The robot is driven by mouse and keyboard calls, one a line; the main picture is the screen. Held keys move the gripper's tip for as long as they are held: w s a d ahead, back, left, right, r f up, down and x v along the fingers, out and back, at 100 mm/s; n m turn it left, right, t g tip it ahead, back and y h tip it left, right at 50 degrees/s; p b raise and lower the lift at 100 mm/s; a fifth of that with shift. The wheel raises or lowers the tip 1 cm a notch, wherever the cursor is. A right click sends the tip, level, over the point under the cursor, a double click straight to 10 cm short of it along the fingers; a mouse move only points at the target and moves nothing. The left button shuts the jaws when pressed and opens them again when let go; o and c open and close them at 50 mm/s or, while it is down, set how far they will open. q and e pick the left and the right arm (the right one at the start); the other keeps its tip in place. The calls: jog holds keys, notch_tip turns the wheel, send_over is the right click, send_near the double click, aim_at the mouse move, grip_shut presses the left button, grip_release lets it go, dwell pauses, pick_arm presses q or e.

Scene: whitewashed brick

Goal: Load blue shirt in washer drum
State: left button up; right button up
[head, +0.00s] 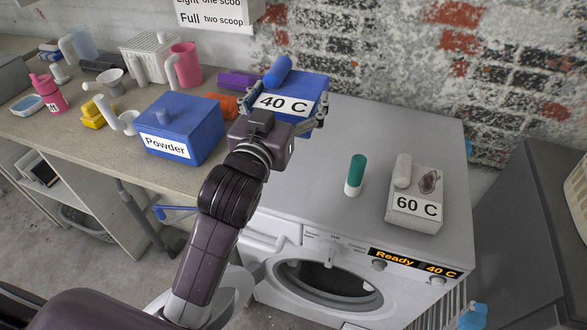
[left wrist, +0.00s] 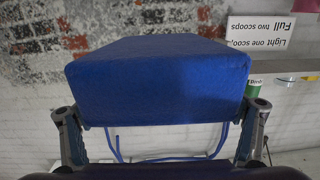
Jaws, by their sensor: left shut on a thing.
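The blue shirt (head: 308,84) shows as a blue folded block with a "40 C" label and a blue roll on top. My left gripper (head: 286,104) is shut on it, with a finger at each side, above the back left of the washer top. Whether it touches that top I cannot tell. In the left wrist view the blue shirt (left wrist: 158,80) fills the middle between the fingers of my left gripper (left wrist: 162,112). The washer (head: 425,150) has a dark drum opening (head: 335,281) low on its front. My right gripper is not in view.
A white block labelled "60 C" (head: 416,207) and a green-and-white cylinder (head: 355,176) stand on the washer. A blue "Powder" box (head: 190,122), pink mug (head: 186,62) and several small items crowd the bench to the left. The washer display reads "Ready 40 C".

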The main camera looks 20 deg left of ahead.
pick_arm(q)
notch_tip(320, 180, down, 16)
jog(key=b, duration=0.2)
jog(key=shift+w+f+b, duration=0.1)
jog(key=shift+f+b, duration=0.1)
jog(key=shift+b, duration=0.1)
jog(key=shift+f, duration=1.6)
jog(key=shift+f, duration=0.1)
jog(key=shift+f, duration=0.15)
jog(key=o, duration=1.4)
